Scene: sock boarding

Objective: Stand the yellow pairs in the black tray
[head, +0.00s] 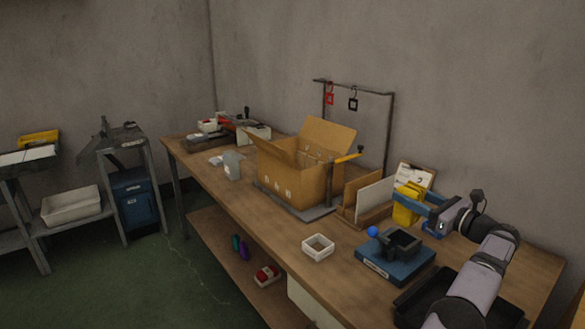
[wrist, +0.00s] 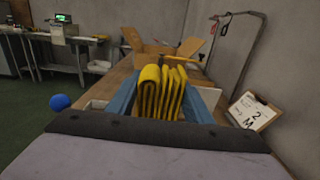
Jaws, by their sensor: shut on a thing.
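My gripper (head: 420,205) is shut on folded yellow socks (head: 405,207), held upright above the right part of the bench. The wrist view shows the folded yellow socks (wrist: 160,92) as several upright layers side by side between the blue fingers of my gripper (wrist: 165,98). A black tray (head: 408,304) lies at the near right of the bench, partly hidden by my arm; what it holds cannot be seen. A blue device (head: 385,268) with a dark holder on top (head: 402,243) stands behind the tray.
An open cardboard box (head: 290,180) stands mid-bench. A wooden divider rack (head: 365,200) is right of it, near a clipboard (head: 415,175) marked "2 M" in the wrist view (wrist: 258,112). A small white bin (head: 318,247) sits at the front edge. A blue ball (head: 373,231) is beside the device.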

